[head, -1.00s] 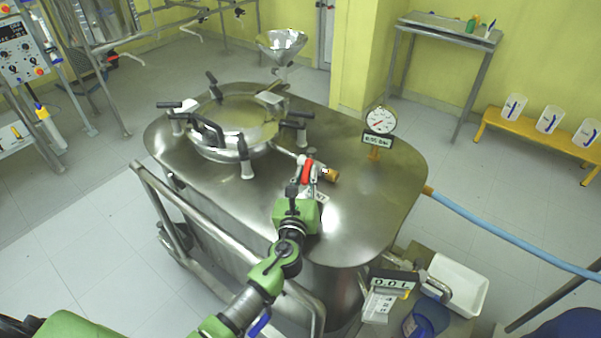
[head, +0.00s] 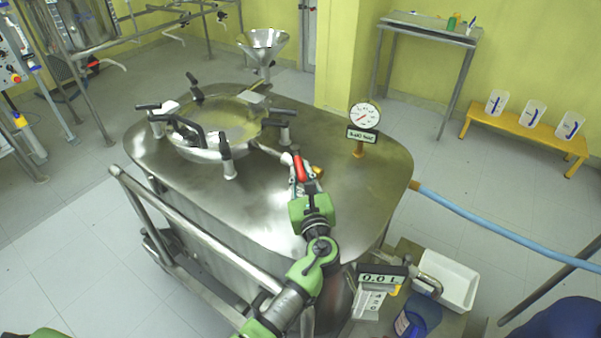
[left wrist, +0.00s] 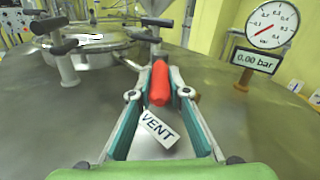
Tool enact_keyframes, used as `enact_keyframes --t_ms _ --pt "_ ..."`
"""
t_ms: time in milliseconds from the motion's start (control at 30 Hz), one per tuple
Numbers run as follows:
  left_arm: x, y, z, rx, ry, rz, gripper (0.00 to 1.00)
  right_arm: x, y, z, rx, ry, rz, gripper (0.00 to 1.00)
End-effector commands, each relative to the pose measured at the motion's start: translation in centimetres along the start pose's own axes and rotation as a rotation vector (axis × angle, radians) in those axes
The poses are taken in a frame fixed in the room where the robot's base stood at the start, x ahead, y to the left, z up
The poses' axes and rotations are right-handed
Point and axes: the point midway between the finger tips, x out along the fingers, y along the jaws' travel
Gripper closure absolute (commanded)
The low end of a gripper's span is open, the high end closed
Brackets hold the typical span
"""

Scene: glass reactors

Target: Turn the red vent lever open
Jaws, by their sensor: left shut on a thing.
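The red vent lever (head: 300,168) is on the steel tank's lid, near its front right. My left gripper (head: 299,174) is at the lever, and its fingers are shut on it. In the left wrist view the red lever (left wrist: 159,84) lies between the two finger pads, near the tips of my left gripper (left wrist: 166,84). A white VENT tag (left wrist: 159,130) lies between the fingers, nearer the palm. A brass fitting (head: 318,172) is just right of the lever, partly hidden by the gripper. My right gripper is not in view.
A pressure gauge (head: 364,116) stands right of the lever; its display (left wrist: 256,60) reads 0.00 bar. The round hatch (head: 215,125) with black-handled clamps is to the left. A steel rail (head: 190,225) runs along the tank's front. A blue hose (head: 490,232) leaves on the right.

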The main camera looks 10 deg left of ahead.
Motion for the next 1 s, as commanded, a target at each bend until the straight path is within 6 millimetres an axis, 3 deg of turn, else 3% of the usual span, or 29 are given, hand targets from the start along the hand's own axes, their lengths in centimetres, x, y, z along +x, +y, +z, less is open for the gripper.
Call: enact_keyframes --t_ms 67,100,133,167,567,667,1000 --pt "0.0 -0.1 0.0 0.0 0.0 -0.002 1.0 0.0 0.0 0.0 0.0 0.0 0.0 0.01" --pt "0.0 -0.1 0.0 0.0 0.0 -0.002 0.76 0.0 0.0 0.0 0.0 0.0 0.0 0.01" --pt "0.0 -0.1 0.0 0.0 0.0 -0.002 0.68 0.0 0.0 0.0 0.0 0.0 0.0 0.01" --pt "0.0 0.0 0.0 0.0 0.0 -0.002 0.66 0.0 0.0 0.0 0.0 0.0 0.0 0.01" --pt "-0.5 0.0 -0.1 0.0 0.001 -0.002 0.66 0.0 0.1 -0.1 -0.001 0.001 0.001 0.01" --pt "-1.8 0.0 -0.1 0.0 0.002 -0.002 0.66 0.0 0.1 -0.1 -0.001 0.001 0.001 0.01" --pt "-8.9 0.0 -0.1 -0.001 0.003 -0.002 0.66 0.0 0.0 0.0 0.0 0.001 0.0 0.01"
